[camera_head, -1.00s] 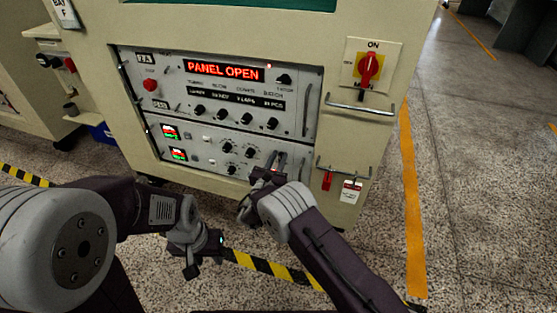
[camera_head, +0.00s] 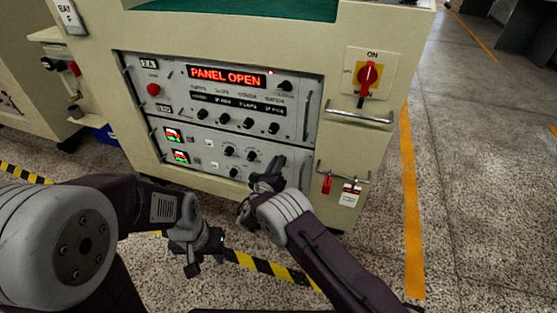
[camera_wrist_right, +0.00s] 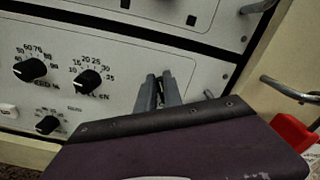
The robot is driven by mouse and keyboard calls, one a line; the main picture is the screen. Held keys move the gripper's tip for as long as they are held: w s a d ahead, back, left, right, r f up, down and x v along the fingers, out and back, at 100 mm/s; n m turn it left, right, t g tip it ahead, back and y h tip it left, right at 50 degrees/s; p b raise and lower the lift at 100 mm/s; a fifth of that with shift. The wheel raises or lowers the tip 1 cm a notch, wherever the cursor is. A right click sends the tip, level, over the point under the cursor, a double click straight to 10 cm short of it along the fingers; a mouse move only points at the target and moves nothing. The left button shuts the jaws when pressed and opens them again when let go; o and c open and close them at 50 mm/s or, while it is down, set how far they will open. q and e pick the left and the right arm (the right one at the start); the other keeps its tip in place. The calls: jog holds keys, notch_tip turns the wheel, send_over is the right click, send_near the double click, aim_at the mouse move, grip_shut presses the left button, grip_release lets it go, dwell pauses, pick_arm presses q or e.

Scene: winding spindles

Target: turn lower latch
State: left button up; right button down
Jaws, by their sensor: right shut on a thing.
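My right gripper (camera_head: 275,164) is at the right part of the lower panel (camera_head: 205,160) of the machine. In the right wrist view its two fingers (camera_wrist_right: 160,88) point at the white panel face, close together. They are shut on a small dark piece between them, which seems to be the lower latch; the fingers hide most of it, so its angle cannot be told. My left gripper (camera_head: 203,258) hangs low in front of the machine, away from the panel and touching nothing visible. Its jaw opening is not clear.
Black knobs (camera_wrist_right: 88,82) sit left of my right fingers. The upper panel display (camera_head: 227,77) reads PANEL OPEN. A red-yellow switch (camera_head: 368,75) is at upper right.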

jog(key=shift+w+a+f+n+p, duration=0.15)
jog(key=shift+f+n, duration=0.15)
jog(key=shift+n, duration=1.8)
jog(key=shift+s+a+f+n+p, duration=0.1)
jog(key=shift+a+f+n+p, duration=0.15)
jog(key=shift+n, duration=1.85)
jog(key=shift+w+a+f+n+p, duration=0.1)
jog(key=shift+f+n, duration=0.25)
jog(key=shift+n, duration=1.75)
jog(key=c, duration=1.5)
grip_release()
